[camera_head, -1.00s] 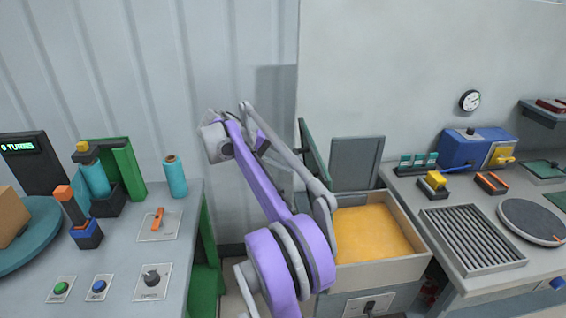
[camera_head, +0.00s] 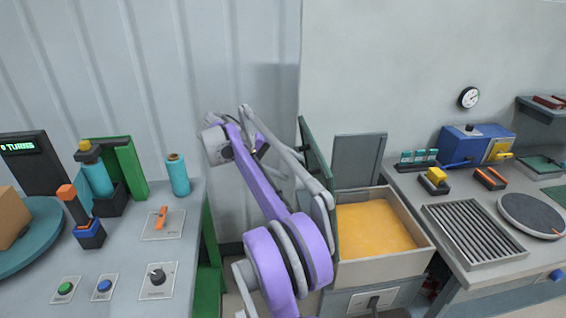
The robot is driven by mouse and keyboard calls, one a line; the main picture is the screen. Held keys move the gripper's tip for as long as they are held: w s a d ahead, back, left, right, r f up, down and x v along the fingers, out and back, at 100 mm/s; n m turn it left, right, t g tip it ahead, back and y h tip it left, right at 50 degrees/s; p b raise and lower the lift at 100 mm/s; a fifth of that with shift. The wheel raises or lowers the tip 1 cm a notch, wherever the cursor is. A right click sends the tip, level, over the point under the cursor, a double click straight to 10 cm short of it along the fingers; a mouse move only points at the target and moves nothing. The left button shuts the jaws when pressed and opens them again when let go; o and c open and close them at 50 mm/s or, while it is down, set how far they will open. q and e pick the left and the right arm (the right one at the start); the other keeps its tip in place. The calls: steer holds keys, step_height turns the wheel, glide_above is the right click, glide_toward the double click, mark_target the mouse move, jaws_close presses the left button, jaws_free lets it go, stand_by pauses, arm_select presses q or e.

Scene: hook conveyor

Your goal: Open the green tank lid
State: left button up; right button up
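The green tank lid (camera_head: 314,160) stands steeply upright along the left side of the tank (camera_head: 405,262). The tank is open on top, with a level orange-yellow fill showing. A purple and grey arm of mine, seemingly the left, rises from the bottom centre and folds back beside the lid's left face. Its dark gripper parts (camera_head: 261,150) show small behind the arm links, left of the lid. I cannot tell whether its fingers are open or whether the arm touches the lid. My other gripper is not in view.
A grey panel (camera_head: 358,161) stands upright behind the tank. The right bench holds a slatted grate (camera_head: 474,234), a round plate (camera_head: 532,216) and a blue box (camera_head: 478,146). The left bench holds buttons, a knob and a teal cylinder (camera_head: 177,174). The tank opening is clear.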

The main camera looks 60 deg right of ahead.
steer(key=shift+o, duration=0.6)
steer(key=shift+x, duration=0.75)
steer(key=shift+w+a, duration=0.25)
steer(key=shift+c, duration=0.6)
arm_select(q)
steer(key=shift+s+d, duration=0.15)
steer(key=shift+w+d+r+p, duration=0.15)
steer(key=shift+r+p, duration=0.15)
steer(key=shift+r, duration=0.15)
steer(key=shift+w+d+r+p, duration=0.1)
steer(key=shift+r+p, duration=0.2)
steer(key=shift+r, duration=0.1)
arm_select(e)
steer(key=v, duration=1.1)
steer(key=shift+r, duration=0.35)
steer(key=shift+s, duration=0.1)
